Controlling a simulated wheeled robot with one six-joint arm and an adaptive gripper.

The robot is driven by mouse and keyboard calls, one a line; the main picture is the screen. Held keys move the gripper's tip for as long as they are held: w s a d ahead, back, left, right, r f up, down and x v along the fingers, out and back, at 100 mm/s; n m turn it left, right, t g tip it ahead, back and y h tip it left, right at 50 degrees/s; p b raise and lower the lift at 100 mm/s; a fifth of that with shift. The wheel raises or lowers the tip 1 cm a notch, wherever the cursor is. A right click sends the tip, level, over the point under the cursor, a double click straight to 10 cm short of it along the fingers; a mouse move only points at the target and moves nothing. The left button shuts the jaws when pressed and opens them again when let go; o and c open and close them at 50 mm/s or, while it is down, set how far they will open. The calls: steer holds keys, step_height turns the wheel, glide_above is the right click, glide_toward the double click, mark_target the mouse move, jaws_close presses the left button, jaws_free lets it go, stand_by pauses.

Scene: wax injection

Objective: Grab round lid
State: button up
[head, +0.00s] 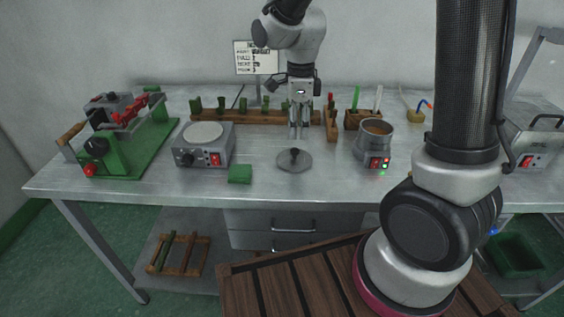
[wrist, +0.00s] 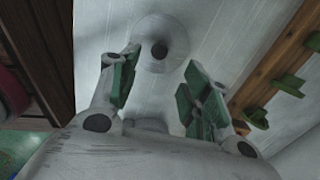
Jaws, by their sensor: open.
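The round lid (head: 294,161) is a flat grey disc with a dark knob on top. It lies on the metal table (head: 340,190) near the front middle, left of the wax pot. My gripper (head: 299,132) is open and points down, above and a little behind the lid in the head view. In the wrist view the lid (wrist: 163,45) shows beyond the fingertips, its knob near the gap between them. My gripper's green-padded fingers (wrist: 158,85) are apart with nothing between them. The fingers do not touch the lid.
A grey pot (head: 373,152) with red and green lights stands right of the lid. A round-topped heater (head: 203,150) and green block (head: 240,174) stand left. A wooden rack (head: 235,116) with green pieces runs behind. The table front near the lid is clear.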

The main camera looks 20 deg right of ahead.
mark_target(295, 150)
steer(key=f, duration=0.8)
steer(key=shift+a+f, duration=0.15)
steer(key=shift+a, duration=0.2)
jaws_close()
